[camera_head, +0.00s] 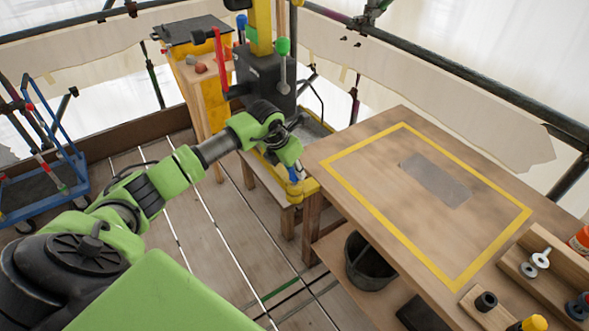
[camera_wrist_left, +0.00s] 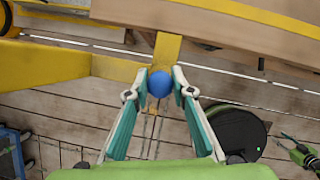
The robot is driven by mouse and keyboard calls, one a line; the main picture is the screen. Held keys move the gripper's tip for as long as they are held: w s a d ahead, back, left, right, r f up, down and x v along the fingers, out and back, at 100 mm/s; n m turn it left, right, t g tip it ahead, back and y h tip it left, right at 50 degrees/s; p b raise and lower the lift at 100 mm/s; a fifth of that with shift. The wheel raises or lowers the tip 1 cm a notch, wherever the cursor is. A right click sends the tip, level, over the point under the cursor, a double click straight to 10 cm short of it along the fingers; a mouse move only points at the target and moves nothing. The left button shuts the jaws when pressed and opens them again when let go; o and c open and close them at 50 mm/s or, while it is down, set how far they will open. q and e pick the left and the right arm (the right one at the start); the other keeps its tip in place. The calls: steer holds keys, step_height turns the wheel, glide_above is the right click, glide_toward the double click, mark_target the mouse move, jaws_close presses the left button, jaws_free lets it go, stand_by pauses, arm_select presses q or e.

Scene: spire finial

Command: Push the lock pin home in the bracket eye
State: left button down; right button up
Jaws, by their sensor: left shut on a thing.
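The lock pin shows as a round blue knob (camera_wrist_left: 160,84) between the fingertips of my left gripper (camera_wrist_left: 161,88) in the left wrist view. The fingers are shut on the knob from both sides. The pin's shaft is hidden behind the knob. Yellow bracket metal (camera_wrist_left: 118,68) lies just behind the knob. The eye itself is hidden, so I cannot tell how deep the pin sits. In the head view, my left gripper (camera_head: 294,170) is at the left edge of the workbench, with a bit of blue at its tips.
The wooden workbench (camera_head: 365,190) with a yellow border stands right of the gripper. A dark bucket (camera_head: 368,265) is beneath it. A machine with a red lever (camera_head: 220,60) and a green-knobbed lever (camera_head: 283,47) stands behind. A blue trolley (camera_head: 50,150) is far left.

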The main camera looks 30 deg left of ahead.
arm_select(q)
steer(key=shift+f+b, duration=1.05)
steer(key=shift+f, duration=0.3)
steer(key=c, duration=1.7)
jaws_free()
steer(key=shift+r, duration=0.1)
steer(key=v, duration=1.2)
